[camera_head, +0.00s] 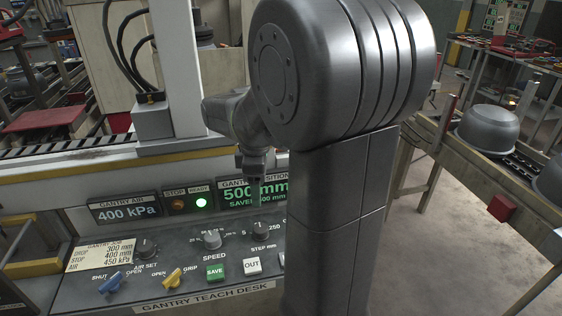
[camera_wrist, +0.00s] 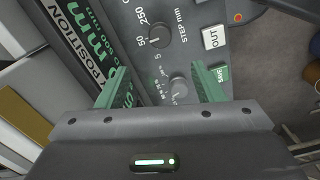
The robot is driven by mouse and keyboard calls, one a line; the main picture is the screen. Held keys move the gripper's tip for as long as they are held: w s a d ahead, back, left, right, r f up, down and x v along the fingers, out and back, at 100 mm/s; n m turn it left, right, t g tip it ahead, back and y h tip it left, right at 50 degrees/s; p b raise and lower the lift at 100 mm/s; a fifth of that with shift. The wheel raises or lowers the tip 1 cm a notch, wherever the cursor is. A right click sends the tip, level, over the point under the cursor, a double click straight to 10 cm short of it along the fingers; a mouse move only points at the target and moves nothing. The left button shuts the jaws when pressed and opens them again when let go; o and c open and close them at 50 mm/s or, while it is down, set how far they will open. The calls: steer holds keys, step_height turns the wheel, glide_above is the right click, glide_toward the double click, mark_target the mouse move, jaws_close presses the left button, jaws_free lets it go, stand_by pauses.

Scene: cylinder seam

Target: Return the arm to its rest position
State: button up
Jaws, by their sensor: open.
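My arm's large grey joint and column (camera_head: 335,150) stand in front of the right part of the gantry teach desk (camera_head: 200,298). My gripper (camera_head: 256,186) hangs small and dark above the desk, in front of the gantry position display (camera_head: 236,192). In the wrist view my gripper (camera_wrist: 163,85) shows two green fingers spread wide apart with nothing between them. Beyond them lie the step knob (camera_wrist: 163,36), the speed knob (camera_wrist: 178,88), the white OUT button (camera_wrist: 214,37) and the green SAVE button (camera_wrist: 220,74).
The desk also carries an air set knob (camera_head: 145,248), a blue lever (camera_head: 110,284) and a yellow lever (camera_head: 172,279). The air display (camera_head: 125,209) reads 400 kPa. A conveyor with metal pots (camera_head: 487,130) is at the right. Open floor (camera_head: 455,240) lies between it and my arm.

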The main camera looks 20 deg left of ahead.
mark_target(260, 228)
step_height(260, 228, down, 14)
steer(key=shift+r, duration=0.1)
stand_by(0.5)
